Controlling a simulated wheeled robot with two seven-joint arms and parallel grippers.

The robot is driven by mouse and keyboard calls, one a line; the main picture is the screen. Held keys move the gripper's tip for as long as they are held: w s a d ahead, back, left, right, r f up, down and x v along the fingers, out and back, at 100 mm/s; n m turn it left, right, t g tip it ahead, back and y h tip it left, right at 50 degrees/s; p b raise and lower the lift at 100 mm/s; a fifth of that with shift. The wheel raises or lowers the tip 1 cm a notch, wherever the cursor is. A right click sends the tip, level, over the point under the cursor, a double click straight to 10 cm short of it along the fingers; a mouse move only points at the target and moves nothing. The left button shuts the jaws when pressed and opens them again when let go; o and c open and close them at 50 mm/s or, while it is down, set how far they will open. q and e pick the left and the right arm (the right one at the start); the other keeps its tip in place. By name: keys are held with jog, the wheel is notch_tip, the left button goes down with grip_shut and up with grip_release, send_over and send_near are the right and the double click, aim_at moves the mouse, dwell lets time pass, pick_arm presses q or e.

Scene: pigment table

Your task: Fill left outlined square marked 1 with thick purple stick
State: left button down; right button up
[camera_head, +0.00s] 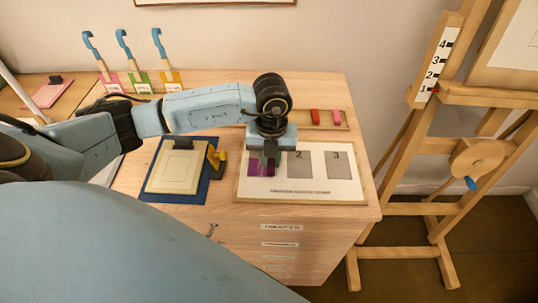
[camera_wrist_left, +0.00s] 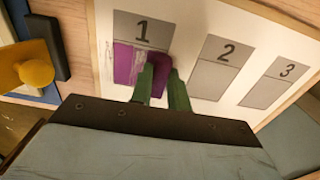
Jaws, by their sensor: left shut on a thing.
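The white card (camera_head: 320,188) with outlined grey squares lies on the wooden table. Square 1 (camera_wrist_left: 144,27) shows grey around its number in the left wrist view, with purple colour (camera_wrist_left: 123,65) over its lower part and pale streaks at the left. My left gripper (camera_head: 264,163) is over square 1, pointing down, and hides much of it in the head view. In the left wrist view its green fingers (camera_wrist_left: 160,88) are shut on the thick purple stick (camera_wrist_left: 161,68), whose tip is at the purple area; contact is hard to tell. My right gripper is out of view.
Squares 2 (camera_head: 299,166) and 3 (camera_head: 339,166) are plain grey. A wooden tray (camera_head: 335,127) behind holds a red stick (camera_head: 315,116) and a pink stick (camera_head: 337,117). A blue mat (camera_head: 150,196) with a framed pad and a yellow object (camera_head: 216,157) lies left.

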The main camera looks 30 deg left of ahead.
aim_at(257, 165)
pick_arm(q)
jog(key=shift+s+a+r+p, duration=0.1)
jog(key=shift+s+a+p, duration=0.1)
jog(key=shift+s+a, duration=0.45)
jog(key=shift+s+a+p, duration=0.15)
jog(key=shift+s+a, duration=0.15)
jog(key=shift+a, duration=0.55)
notch_tip(257, 165, up, 7)
jog(key=p, duration=0.5)
